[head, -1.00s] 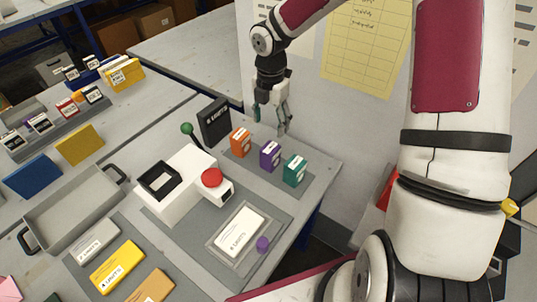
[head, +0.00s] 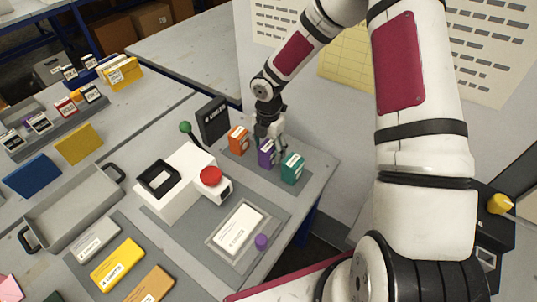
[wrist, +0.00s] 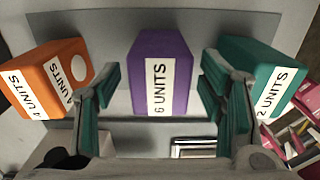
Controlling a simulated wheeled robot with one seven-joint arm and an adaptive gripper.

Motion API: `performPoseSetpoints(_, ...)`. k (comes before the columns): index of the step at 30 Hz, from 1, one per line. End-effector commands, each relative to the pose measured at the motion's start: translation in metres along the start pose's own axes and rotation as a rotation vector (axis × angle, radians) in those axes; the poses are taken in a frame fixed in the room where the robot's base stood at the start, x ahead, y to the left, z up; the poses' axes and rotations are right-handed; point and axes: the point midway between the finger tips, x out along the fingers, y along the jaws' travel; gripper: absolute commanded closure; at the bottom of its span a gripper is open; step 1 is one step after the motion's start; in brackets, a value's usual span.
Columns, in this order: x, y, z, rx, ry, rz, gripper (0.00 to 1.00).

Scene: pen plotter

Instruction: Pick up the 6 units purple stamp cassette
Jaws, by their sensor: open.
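The purple stamp cassette (wrist: 178,60) stands upright in the wrist view, its white label reading "6 UNITS". It also shows in the head view (head: 267,156), partly covered by my gripper. My gripper (wrist: 162,100) is open, with one finger on each side of the purple cassette in the picture and gaps between the fingers and its sides. In the head view my gripper (head: 270,141) is right at the top of the purple cassette. Whether it touches the cassette cannot be told.
An orange cassette (wrist: 50,80) labelled "4 UNITS" and a teal cassette (wrist: 262,75) labelled "2 UNITS" stand close on either side. The white stamping machine (head: 180,190) with a red button and a dark upright panel (head: 213,121) are nearby.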

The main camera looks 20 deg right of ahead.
Motion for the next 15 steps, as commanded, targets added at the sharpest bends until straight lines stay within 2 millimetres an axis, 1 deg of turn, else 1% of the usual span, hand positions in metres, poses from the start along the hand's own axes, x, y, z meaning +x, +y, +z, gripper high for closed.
performPoseSetpoints(5,-0.0001,0.0001,0.0003,0.001,0.000,0.000,0.37)
performPoseSetpoints(6,-0.0001,0.0000,0.0003,0.001,0.000,0.000,0.46)
performPoseSetpoints(8,-0.0001,0.0000,0.0003,0.001,0.000,0.000,0.59)
performPoseSetpoints(9,-0.0002,0.0000,0.0003,0.001,0.000,0.000,0.68)
performPoseSetpoints(12,-0.0002,0.0000,0.0002,0.001,0.000,0.000,0.90)
performPoseSetpoints(15,-0.0002,0.0000,0.0003,0.001,0.000,0.000,0.90)
